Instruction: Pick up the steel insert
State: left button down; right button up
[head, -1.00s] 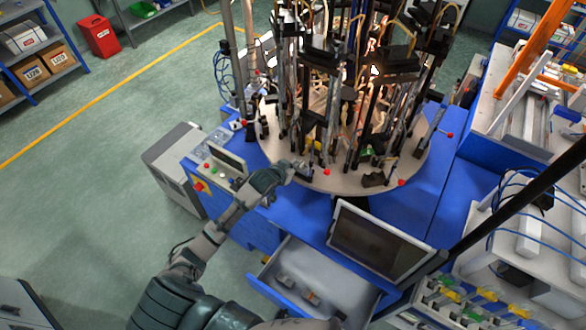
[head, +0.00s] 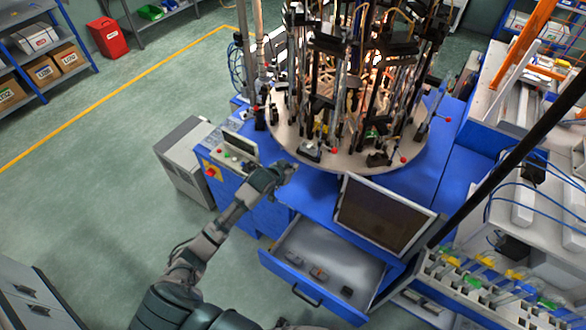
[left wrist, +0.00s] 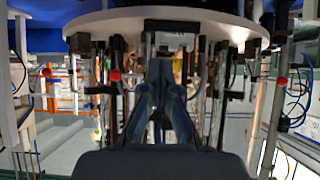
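My left gripper (head: 284,172) is just off the near left rim of the round turntable (head: 345,160), above the blue bench top. In the left wrist view, its two fingers (left wrist: 160,68) converge until their tips meet. I see nothing clearly held between them. A small grey metallic block (head: 310,150) sits on the turntable near that rim, a little right of and beyond the gripper. I cannot tell whether it is the steel insert. Small pieces also lie in the open drawer (head: 345,262), including a grey one (head: 295,258). My right gripper is not in view.
The turntable carries a dense ring of upright tooling and glowing burners. A control box (head: 238,148) stands left of the gripper, and a tilted monitor (head: 383,216) stands to its right.

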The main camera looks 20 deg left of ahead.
pick_arm(q)
jog(key=c, duration=1.2)
grip_release()
jog(key=shift+s+r, duration=0.1)
jog(key=shift+c, duration=0.2)
jog(key=o, duration=0.8)
jog(key=shift+s+d+r, duration=0.1)
jog(key=shift+o, duration=0.3)
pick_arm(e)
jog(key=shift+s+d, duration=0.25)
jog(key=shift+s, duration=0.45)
